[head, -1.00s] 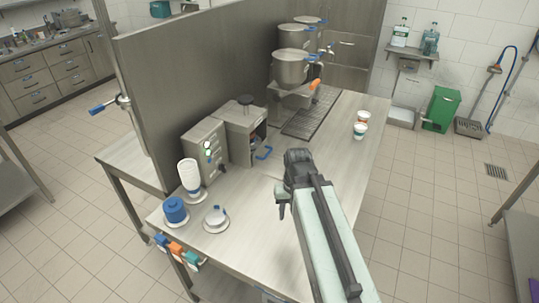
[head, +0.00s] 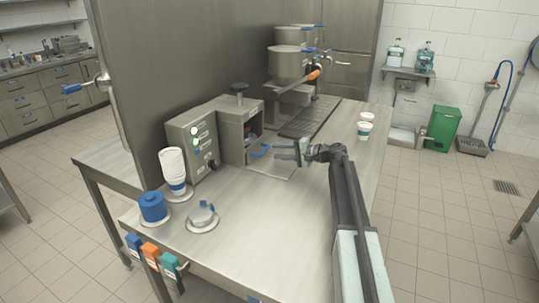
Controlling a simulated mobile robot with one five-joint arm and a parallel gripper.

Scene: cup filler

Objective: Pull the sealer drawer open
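The sealer (head: 238,128) is a grey metal box with a dark knob on top and a dark opening in its right-hand face. The blue drawer handle (head: 260,151) sits low at this opening; how far the drawer is out I cannot tell.
A control box (head: 194,144) with lamps stands left of the sealer. A cup stack (head: 173,168), a blue container (head: 152,206) and a round lidded item (head: 201,215) are at the front left. Pots (head: 288,64) stand behind.

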